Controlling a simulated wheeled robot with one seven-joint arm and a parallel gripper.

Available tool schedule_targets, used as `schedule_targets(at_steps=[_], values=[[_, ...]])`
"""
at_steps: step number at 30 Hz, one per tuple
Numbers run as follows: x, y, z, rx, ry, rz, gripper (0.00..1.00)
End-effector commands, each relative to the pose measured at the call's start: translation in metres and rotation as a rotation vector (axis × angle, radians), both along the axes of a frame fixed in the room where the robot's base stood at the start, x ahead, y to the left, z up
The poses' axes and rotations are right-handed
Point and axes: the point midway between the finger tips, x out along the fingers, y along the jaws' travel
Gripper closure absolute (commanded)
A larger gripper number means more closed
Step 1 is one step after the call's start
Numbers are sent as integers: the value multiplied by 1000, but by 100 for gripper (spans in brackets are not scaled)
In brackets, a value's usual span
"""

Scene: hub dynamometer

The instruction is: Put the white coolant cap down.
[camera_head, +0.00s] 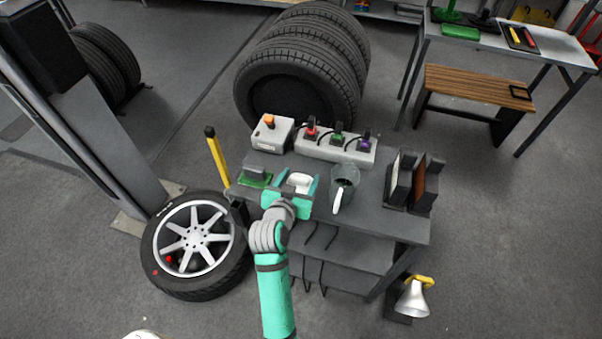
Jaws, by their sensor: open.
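The white coolant cap (300,183) is a small white piece near the front edge of the grey bench top (392,220). My gripper (298,178), teal with a grey wrist, reaches over the bench from the front. Its fingers are apart, one on each side of the cap. The cap sits between the fingers, and I cannot tell whether it touches either one. My gripper hides the surface around the cap, so its contact with the bench top is not clear.
Left of my gripper is a grey block on a green base (256,176). A clear jug (344,181) stands close on the right, with dark upright holders (412,182) beyond it. Behind are a grey box with an orange knob (271,134) and a strip of coloured plugs (336,147).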

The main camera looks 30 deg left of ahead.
Motion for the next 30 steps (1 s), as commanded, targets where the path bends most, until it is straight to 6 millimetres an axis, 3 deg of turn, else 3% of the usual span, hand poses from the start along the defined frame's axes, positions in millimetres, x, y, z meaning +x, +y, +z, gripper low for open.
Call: schedule_targets(at_steps=[9, 15, 21, 26, 30], values=[[-56, -12, 23, -1, 1, 4, 36], [-72, -16, 30, -1, 1, 5, 36], [-75, -17, 32, 0, 0, 4, 36], [-78, -27, 22, -7, 1, 7, 36], [-88, -57, -1, -23, 0, 16, 36]])
